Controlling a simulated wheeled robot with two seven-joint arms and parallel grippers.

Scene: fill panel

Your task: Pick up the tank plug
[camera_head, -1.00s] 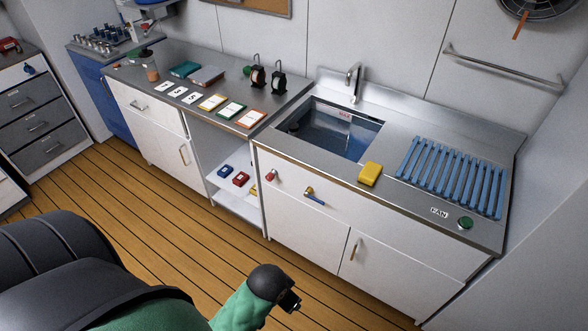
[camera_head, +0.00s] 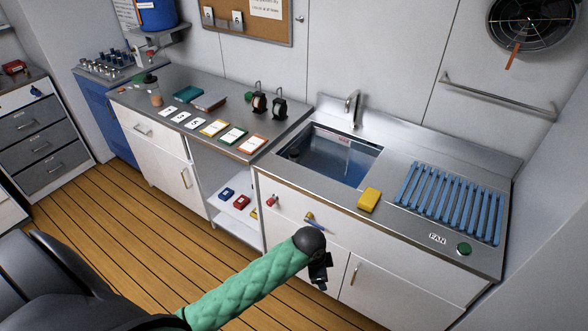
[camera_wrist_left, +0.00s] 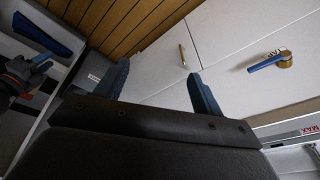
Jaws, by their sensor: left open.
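The sink tank (camera_head: 330,155) is set into the steel counter and holds bluish water. A small dark object (camera_head: 294,154) shows at its left end; I cannot tell whether it is the tank plug. My left gripper (camera_head: 318,272) hangs in front of the sink cabinet, below the counter edge. In the left wrist view, its two blue fingers (camera_wrist_left: 158,82) are apart with nothing between them. A blue-handled valve (camera_head: 313,220) is on the cabinet front just above the gripper; it also shows in the left wrist view (camera_wrist_left: 268,62). My right gripper is not in view.
A yellow sponge-like block (camera_head: 369,200) lies at the counter's front edge. A blue slatted rack (camera_head: 450,203) and a green fan button (camera_head: 464,249) are to the right. The faucet (camera_head: 353,108) stands behind the tank. A red-handled valve (camera_head: 272,200) is left of the blue one.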

